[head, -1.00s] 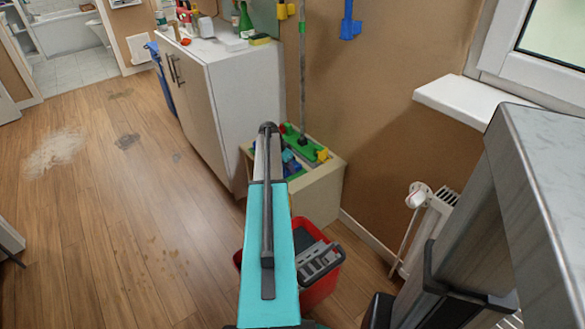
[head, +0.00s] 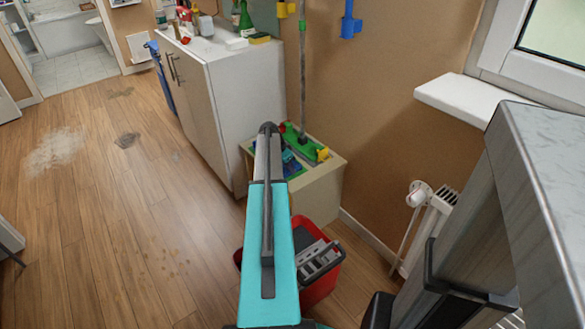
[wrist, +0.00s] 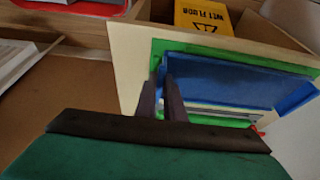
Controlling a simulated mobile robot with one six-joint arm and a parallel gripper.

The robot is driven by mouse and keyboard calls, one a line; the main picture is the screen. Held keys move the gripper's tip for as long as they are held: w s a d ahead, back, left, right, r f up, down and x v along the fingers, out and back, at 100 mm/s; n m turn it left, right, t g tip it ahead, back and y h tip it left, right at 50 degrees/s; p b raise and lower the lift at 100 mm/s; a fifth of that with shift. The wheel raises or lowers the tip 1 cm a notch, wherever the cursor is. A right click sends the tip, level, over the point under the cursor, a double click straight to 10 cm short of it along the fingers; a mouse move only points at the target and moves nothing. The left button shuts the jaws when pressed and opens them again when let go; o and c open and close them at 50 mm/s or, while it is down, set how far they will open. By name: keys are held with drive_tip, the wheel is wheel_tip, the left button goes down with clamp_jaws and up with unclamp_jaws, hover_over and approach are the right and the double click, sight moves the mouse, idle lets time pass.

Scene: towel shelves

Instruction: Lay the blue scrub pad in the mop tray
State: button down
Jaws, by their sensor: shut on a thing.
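My gripper (wrist: 170,100) is shut at the left edge of a flat blue piece (wrist: 245,82), which I take as the scrub pad. The piece lies over or just above a flat green surface (wrist: 210,48), whose edges show around it. I take the green surface as the mop tray, but cannot be sure. A pale strip shows along the near side of the blue piece. Whether the piece touches the green is not clear. In the head view my arm hides the gripper; blue bits (head: 290,162) and green parts (head: 311,146) show beside it on a pale box.
The pale box (head: 318,185) stands against the white cabinet (head: 240,105). A yellow wet floor sign (wrist: 203,17) is in an opening of the box. A red bucket (head: 318,290) stands nearer, and a radiator (head: 428,230) is at right.

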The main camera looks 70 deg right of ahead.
drive_tip(key=shift+f, duration=0.1)
drive_tip(key=c, duration=1.8)
unclamp_jaws()
drive_tip(key=shift+o, duration=0.2)
drive_tip(key=p+v, duration=0.1)
drive_tip(key=v, duration=1.3)
drive_tip(key=shift+f, duration=0.1)
